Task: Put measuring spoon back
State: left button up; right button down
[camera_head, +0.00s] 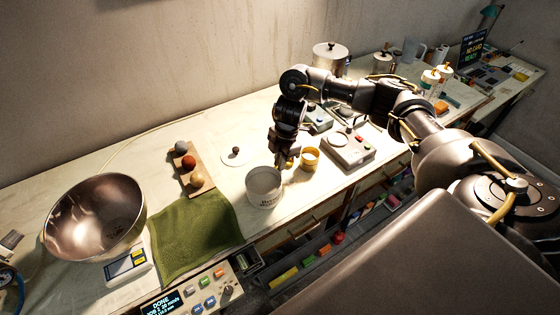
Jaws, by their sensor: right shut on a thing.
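My right gripper (287,158) points down over the table, just behind and right of an open white canister (264,192) with dark lettering. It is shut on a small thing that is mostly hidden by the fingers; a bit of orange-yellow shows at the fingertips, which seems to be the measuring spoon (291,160). I cannot make out the spoon's full shape. A small yellow cup (311,164) stands close to the right of the fingertips. My left gripper is not in view.
A round white lid (236,156) lies behind the canister. A green towel (195,235), a wooden board (188,175) with several balls and a large metal bowl (95,215) are on the left. A scale (350,150) stands to the right. An open drawer is below the front edge.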

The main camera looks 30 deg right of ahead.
jog(key=shift+a, duration=0.1)
jog(key=c, duration=1.5)
grip_release()
jog(key=shift+f, duration=0.15)
jog(key=shift+r, duration=0.4)
jog(key=r, duration=0.3)
jog(key=d+r, duration=0.1)
jog(key=r, duration=0.3)
jog(key=d+r, duration=0.1)
jog(key=r, duration=0.3)
jog(key=shift+s+d+r, duration=0.1)
jog(key=shift+r, duration=0.15)
